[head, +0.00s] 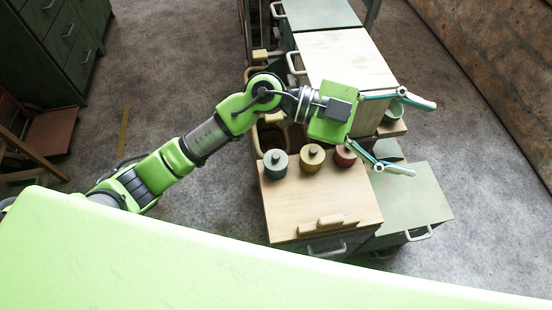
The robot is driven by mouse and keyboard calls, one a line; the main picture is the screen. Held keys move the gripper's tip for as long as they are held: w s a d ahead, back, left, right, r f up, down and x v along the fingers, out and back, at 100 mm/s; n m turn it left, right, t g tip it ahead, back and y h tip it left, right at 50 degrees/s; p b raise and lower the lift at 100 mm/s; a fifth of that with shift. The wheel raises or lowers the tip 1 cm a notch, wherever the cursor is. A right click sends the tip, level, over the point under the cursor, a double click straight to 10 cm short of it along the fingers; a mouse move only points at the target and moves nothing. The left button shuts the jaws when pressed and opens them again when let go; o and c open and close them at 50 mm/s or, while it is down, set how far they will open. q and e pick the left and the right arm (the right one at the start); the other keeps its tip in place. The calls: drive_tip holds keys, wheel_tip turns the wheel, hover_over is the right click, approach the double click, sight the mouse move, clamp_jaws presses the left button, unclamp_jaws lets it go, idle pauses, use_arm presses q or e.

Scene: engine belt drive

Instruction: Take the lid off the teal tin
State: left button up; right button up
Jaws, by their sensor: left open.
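The teal tin (275,167) stands upright at the left end of a row of tins on a light wooden worktop. My right gripper is not in view.
A yellow tin (311,159) and a red tin (345,156) stand beside the teal one. The red tin is close to my gripper's lower finger. A wooden piece (330,224) lies at the worktop's (290,210) front. A greenish round object (393,113) is near the upper finger.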

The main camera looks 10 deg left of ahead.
use_arm(q)
wheel_tip(320, 180, down, 6)
drive_tip(key=a+y, duration=0.2)
drive_tip(key=y, duration=0.2)
drive_tip(key=n+t+y, duration=0.1)
drive_tip(key=n+y, duration=0.4)
drive_tip(key=y, duration=0.8)
hover_over(276, 156)
wheel_tip(276, 156, down, 9)
drive_tip(key=f, duration=0.7)
drive_tip(key=shift+w+a+f, duration=0.15)
drive_tip(key=shift+w+f, duration=0.05)
drive_tip(key=shift+f, duration=0.1)
drive_tip(key=shift+s+f+p, duration=0.1)
drive_tip(key=shift+f+p, duration=0.6)
drive_tip(key=shift+f, duration=2.35)
drive_tip(key=shift+c, duration=0.3)
drive_tip(key=c, duration=0.8)
